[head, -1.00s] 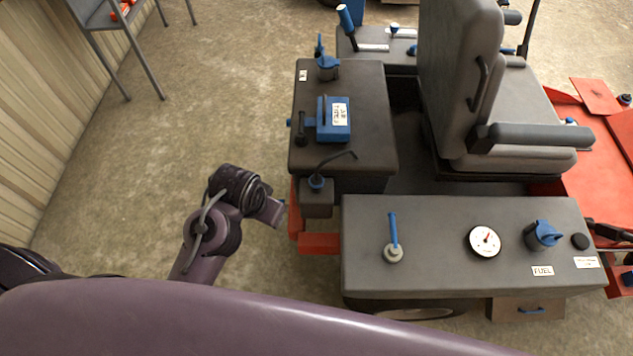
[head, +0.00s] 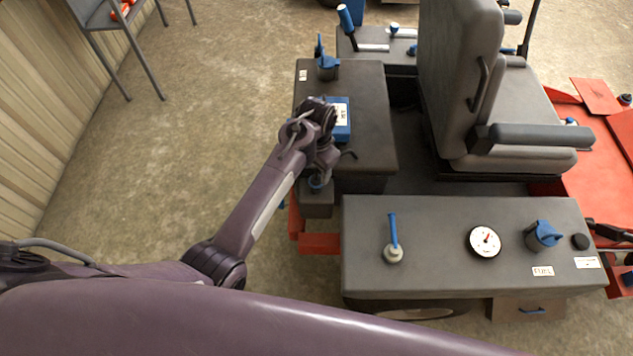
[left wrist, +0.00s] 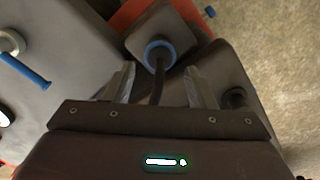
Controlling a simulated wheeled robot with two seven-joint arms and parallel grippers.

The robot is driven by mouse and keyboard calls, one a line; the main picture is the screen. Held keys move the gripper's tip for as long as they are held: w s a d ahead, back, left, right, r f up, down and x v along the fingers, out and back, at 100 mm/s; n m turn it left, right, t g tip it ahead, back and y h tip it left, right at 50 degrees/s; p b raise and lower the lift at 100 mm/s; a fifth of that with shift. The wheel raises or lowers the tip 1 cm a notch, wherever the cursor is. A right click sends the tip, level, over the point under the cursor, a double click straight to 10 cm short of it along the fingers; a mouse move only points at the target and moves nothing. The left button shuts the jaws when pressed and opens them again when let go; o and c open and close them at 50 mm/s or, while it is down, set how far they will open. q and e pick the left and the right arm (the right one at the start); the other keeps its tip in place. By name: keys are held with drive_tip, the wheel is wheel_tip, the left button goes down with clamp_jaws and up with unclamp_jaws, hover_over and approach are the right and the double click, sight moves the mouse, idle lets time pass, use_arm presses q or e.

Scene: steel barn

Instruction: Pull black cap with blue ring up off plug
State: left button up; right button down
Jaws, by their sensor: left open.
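The black cap with a blue ring (head: 316,184) sits on a small grey block at the near left corner of the machine. In the left wrist view the blue ring (left wrist: 160,46) is just beyond the fingertips, and a black stem or lead (left wrist: 157,82) runs from it down between the fingers. My left gripper (left wrist: 159,80) is open, with one finger on each side of this stem, holding nothing. In the head view my left wrist partly covers the cap and block. The plug under the cap is hidden. My right gripper is not in view.
A blue labelled box (head: 342,118) stands behind my left wrist on the grey side cover (head: 365,150). The front panel (head: 440,220) carries a blue lever (head: 393,232), a gauge (head: 485,241) and a blue fuel cap (head: 542,235). Open floor lies left.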

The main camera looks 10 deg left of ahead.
sight(317, 178)
use_arm(q)
wheel_tip(317, 178, down, 8)
drive_tip(key=shift+r, duration=0.2)
clamp_jaws()
wheel_tip(317, 178, up, 4)
drive_tip(key=p, duration=0.3)
drive_tip(key=shift+f+p, duration=0.1)
drive_tip(key=shift+p, duration=0.3)
drive_tip(key=shift+w+f, duration=0.15)
